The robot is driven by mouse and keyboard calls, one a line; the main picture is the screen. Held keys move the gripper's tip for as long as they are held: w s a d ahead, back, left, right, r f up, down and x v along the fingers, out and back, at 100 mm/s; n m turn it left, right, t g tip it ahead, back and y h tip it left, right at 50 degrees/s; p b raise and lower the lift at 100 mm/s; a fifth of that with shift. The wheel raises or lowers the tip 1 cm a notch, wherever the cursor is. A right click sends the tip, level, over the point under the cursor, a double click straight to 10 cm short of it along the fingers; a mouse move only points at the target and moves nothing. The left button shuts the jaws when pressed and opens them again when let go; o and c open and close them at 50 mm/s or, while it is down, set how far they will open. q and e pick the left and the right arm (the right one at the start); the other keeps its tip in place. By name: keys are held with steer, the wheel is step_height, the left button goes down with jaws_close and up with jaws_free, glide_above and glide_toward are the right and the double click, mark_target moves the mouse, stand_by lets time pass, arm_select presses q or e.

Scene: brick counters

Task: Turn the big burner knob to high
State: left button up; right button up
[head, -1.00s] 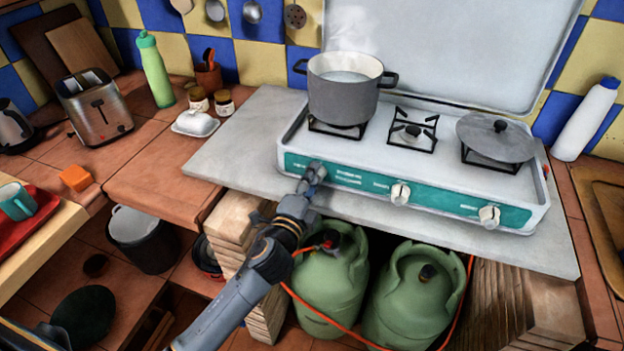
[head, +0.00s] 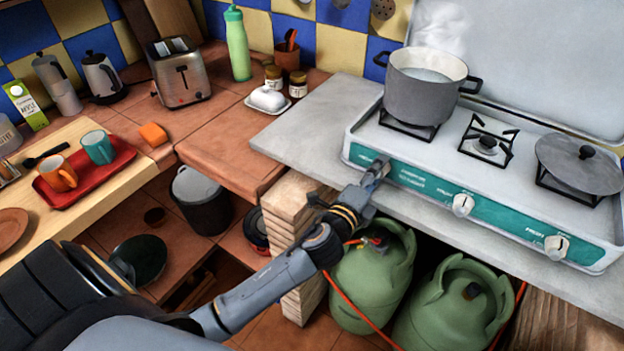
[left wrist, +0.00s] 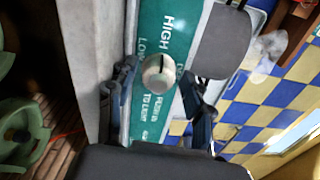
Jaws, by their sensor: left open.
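The stove's front panel (head: 420,184) is teal, with white knobs. My left gripper (head: 376,170) is at the panel's left end, below the steaming pot, and covers the knob there in the head view. In the left wrist view, that round cream knob (left wrist: 158,73) sits between the two spread fingers of my left gripper (left wrist: 158,78). The fingers look open around it; contact cannot be told. A dark line marks the knob's upper part, on the side of the HIGH lettering (left wrist: 168,36). LOW and PUSH TO LIGHT also show beside it. My right gripper is not in view.
The grey pot (head: 424,88) stands on the left burner and a lid (head: 580,165) covers the right one. Two green gas bottles (head: 372,275) with an orange hose stand below the counter. A butter dish (head: 268,98) and jars stand left of the stove.

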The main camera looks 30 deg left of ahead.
arm_select(q)
steer(key=shift+a+m+p, duration=0.1)
steer(key=shift+m+p, duration=0.2)
steer(key=shift+m, duration=0.8)
steer(key=m+p, duration=0.2)
steer(key=m, duration=0.3)
steer(key=m+p, duration=0.3)
steer(key=m, duration=0.1)
steer(key=r+m+p, duration=0.1)
steer(key=m+p, duration=0.2)
steer(key=m, duration=0.2)
steer(key=shift+r+m, duration=0.1)
steer(key=shift+m, duration=0.2)
steer(key=shift+s+f+b, duration=0.6)
steer(key=shift+s+f, duration=0.15)
steer(key=shift+s, duration=0.05)
steer(key=s+b, duration=0.2)
steer(key=s, duration=1)
steer(key=s+a+f+n+g+y, duration=0.1)
steer(key=a+f+n+g, duration=0.2)
steer(key=f, duration=0.6)
steer(key=s+a+f+n+g+p, duration=0.1)
steer(key=a+f+n+g, duration=0.1)
steer(key=f+n, duration=0.3)
steer(key=s+a+f+n+g+y+p, duration=0.1)
steer(key=a+f+n, duration=0.4)
steer(key=f, duration=0.8)
steer(key=shift+s+g+y, duration=0.3)
steer(key=shift+s+g, duration=0.3)
steer(key=shift+g, duration=0.7)
